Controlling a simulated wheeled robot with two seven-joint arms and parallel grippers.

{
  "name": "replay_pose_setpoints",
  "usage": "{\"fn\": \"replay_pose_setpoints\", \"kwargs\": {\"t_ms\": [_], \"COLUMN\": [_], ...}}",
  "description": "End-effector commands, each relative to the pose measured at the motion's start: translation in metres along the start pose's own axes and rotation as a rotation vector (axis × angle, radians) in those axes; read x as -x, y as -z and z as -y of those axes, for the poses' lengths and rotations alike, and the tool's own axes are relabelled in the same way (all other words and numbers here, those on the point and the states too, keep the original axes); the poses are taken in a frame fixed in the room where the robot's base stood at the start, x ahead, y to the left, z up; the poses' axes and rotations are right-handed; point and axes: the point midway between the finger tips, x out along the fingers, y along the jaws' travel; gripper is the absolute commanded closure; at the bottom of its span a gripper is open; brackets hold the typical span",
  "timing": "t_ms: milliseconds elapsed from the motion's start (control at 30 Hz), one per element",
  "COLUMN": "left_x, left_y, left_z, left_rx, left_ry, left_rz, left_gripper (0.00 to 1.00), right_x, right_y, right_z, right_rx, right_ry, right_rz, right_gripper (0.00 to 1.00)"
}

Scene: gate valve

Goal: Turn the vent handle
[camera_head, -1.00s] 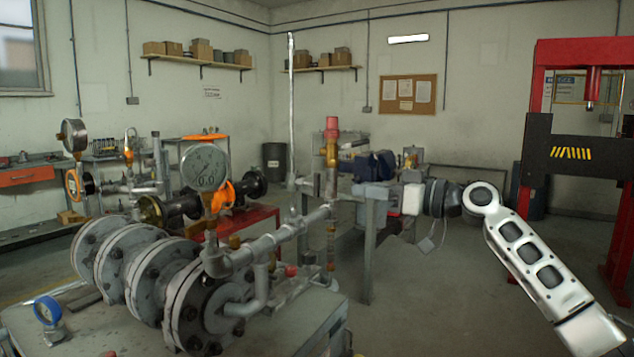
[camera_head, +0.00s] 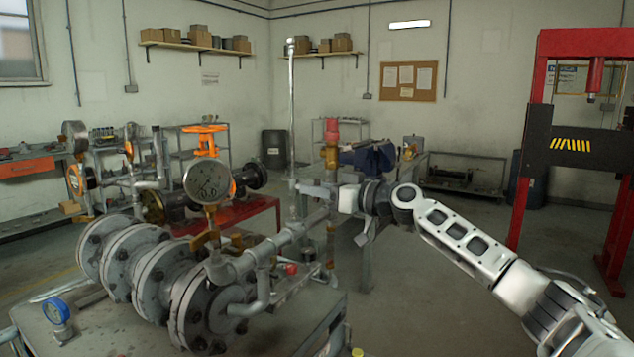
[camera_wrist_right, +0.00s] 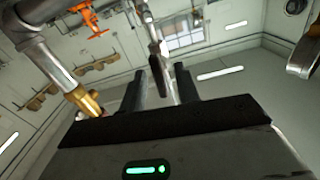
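In the right wrist view a dark lever-like handle (camera_wrist_right: 158,62), which looks like the vent handle, stands against a pale pipe. It appears between the two dark fingers of my right gripper (camera_wrist_right: 161,88), with gaps on both sides. The fingers are apart and hold nothing; I cannot tell how far beyond them the handle is. In the head view my right gripper (camera_head: 318,188) points left, close to the tall thin vertical pipe (camera_head: 291,110). The brass fitting with a red cap (camera_head: 331,140) rises beside it. The handle is not distinct in the head view. My left gripper is not in view.
A round gauge (camera_head: 206,182) and flanged grey pipework (camera_head: 165,275) fill the front left. An orange handwheel (camera_head: 205,130) stands behind. A blue vise (camera_head: 368,158) sits on a bench behind my right arm. A red press (camera_head: 585,95) stands right; floor between is clear.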

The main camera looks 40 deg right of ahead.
Motion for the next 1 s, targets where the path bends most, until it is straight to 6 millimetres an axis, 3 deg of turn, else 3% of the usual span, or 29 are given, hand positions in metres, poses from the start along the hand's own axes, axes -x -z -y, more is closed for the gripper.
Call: {"fn": "replay_pose_setpoints", "kwargs": {"t_ms": [367,500,1000], "left_x": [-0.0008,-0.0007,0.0], "left_y": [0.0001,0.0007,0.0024], "left_z": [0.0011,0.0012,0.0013], "left_rx": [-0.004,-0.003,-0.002], "left_ry": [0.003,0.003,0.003], "left_rz": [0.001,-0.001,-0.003], "left_gripper": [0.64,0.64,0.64], "right_x": [-0.0042,-0.0041,-0.0042], "right_y": [-0.0004,-0.0003,-0.0002], "right_z": [0.0003,0.0003,-0.0002], "right_rx": [0.002,0.002,-0.083], "right_ry": [0.0,0.0,0.0], "right_rz": [0.001,0.001,0.0], "right_gripper": [0.68,1.0,1.0]}}
